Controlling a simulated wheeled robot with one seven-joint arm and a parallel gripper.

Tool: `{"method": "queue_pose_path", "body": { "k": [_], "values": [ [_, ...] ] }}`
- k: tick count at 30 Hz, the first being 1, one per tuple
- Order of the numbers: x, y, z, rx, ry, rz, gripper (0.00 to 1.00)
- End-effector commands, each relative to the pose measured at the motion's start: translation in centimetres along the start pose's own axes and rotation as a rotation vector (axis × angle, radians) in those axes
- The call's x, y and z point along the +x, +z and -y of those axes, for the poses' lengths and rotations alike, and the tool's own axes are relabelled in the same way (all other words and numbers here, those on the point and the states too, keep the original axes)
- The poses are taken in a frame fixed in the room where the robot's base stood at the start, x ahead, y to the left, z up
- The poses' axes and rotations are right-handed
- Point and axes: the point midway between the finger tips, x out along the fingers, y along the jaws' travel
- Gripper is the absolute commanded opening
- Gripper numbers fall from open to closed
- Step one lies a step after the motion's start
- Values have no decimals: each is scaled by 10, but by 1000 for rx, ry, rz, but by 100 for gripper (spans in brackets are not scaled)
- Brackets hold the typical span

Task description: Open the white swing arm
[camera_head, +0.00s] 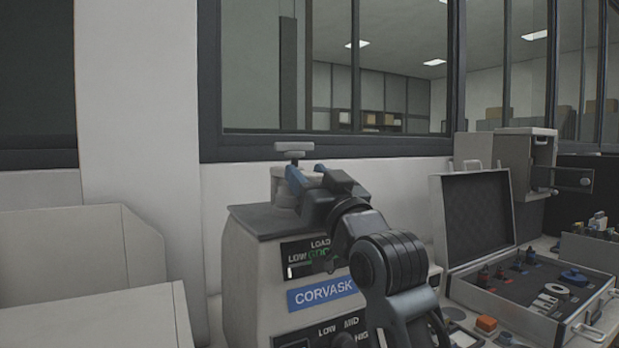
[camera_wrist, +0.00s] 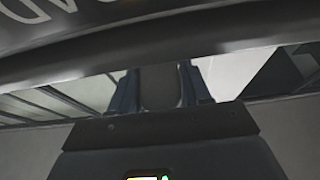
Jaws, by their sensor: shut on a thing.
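The mounting press (camera_head: 240,270), a pale grey box with a dark top and a blue CORVASK label, stands in front of my arm in the head view. The white swing arm (camera_head: 294,147) shows at its top as a pale flat bar on a short stem. My gripper (camera_head: 303,175) has its blue fingers at the swing arm, just below that bar, and is shut on it. In the wrist view my gripper (camera_wrist: 158,88) has a grey piece between its two blue fingers. My wrist and fingers hide much of the press top and the held part.
An open case (camera_head: 470,215) with small tools stands to the right. A pale cabinet (camera_head: 525,165) with a side door is behind it. Pale bins (camera_head: 70,255) are at the left. A wall and window frame (camera_head: 330,145) lie close behind the press.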

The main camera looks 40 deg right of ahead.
Motion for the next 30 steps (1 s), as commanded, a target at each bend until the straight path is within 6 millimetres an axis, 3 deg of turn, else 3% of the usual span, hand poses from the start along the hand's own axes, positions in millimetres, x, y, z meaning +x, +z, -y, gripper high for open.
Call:
{"method": "queue_pose_path", "body": {
  "k": [3,11,30],
  "values": [
    [0,0,0,0,0,0,0],
    [0,1,-4,6,-12,2,0],
    [5,5,-36,99,-236,1,0]
  ]
}}
